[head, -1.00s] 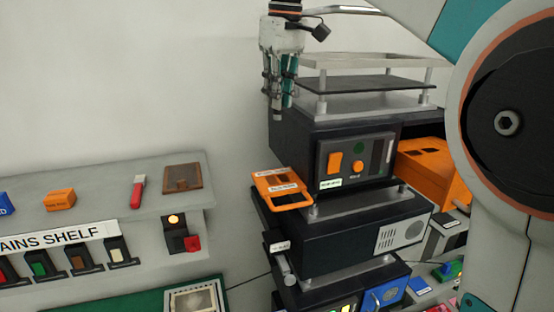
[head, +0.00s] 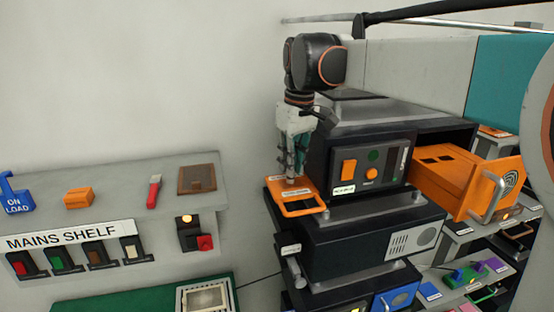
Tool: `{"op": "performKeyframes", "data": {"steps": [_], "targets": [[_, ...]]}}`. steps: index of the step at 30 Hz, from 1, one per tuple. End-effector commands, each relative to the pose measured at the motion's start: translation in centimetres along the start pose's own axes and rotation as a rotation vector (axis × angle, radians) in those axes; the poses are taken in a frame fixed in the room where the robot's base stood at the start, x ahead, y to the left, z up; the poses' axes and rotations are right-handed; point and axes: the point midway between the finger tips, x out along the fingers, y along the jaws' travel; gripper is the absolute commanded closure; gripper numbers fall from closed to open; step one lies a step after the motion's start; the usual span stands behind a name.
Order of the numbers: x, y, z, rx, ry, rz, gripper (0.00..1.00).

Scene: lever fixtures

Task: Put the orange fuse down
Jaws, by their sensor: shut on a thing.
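My gripper (head: 291,170) points straight down, its fingers shut on a small narrow thing, which I take to be the orange fuse. It is mostly hidden by the fingers, and its colour is too small to tell. Its lower end is right over the back part of a flat orange tray (head: 303,210) with a label and openings. I cannot tell whether it touches the tray. The tray sticks out at the left of a dark equipment stack.
A dark unit (head: 366,165) with orange buttons stands right beside my gripper. An open orange drawer (head: 455,180) juts out at right. The mains shelf (head: 110,215) at left holds an orange block (head: 78,197) and a red-handled piece (head: 153,191). The wall side is clear.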

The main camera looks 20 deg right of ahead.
Motion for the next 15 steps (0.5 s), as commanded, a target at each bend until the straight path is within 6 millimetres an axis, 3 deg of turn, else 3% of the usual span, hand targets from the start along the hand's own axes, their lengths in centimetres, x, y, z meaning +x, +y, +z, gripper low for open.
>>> {"op": "performKeyframes", "data": {"steps": [12,13,15], "targets": [[0.6,0.01,0.05,0.0,0.0,0.0,1.0],[0.55,0.01,0.05,0.0,0.0,0.0,0.82],[0.5,0.01,0.04,0.0,0.0,0.0,0.67]]}}
